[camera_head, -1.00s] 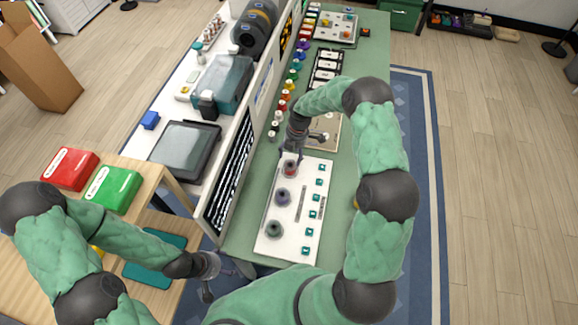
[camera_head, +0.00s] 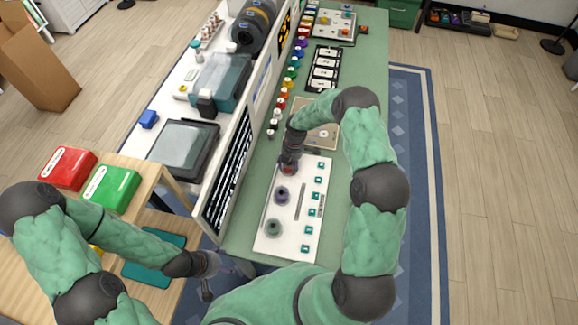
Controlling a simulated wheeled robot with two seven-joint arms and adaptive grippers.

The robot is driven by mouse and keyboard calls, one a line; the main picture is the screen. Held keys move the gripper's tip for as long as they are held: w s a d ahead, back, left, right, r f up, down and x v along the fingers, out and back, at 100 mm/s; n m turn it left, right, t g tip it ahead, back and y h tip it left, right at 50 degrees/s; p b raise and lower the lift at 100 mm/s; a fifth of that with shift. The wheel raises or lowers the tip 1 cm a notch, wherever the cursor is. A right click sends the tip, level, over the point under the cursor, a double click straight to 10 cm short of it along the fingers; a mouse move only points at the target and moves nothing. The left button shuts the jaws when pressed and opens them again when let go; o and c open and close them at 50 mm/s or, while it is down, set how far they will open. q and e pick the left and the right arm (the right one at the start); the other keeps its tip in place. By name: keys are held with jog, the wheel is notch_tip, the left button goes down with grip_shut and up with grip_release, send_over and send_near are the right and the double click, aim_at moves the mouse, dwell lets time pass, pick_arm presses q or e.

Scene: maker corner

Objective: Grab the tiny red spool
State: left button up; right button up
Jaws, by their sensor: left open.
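A small red spool (camera_head: 288,171) sits at the far end of the white board (camera_head: 262,246) on the green bench, mostly hidden by my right gripper. My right gripper (camera_head: 289,167) points down right over it, with its fingers around or just above it; I cannot tell whether they are closed on it. A purple spool (camera_head: 282,195) and a grey-green spool (camera_head: 273,228) stand nearer on the same board. My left gripper (camera_head: 227,287) is open and empty, low beside the bench's near left end, away from the spools.
Teal blocks (camera_head: 313,212) and a slot line the board's right part. A row of small coloured spools (camera_head: 281,103) runs along the divider. A tan board (camera_head: 328,139) lies behind my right wrist. The green bench top (camera_head: 345,60) has bare room at the right.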

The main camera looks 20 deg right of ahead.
jog(key=c, duration=0.5)
jog(key=shift+r, duration=0.1)
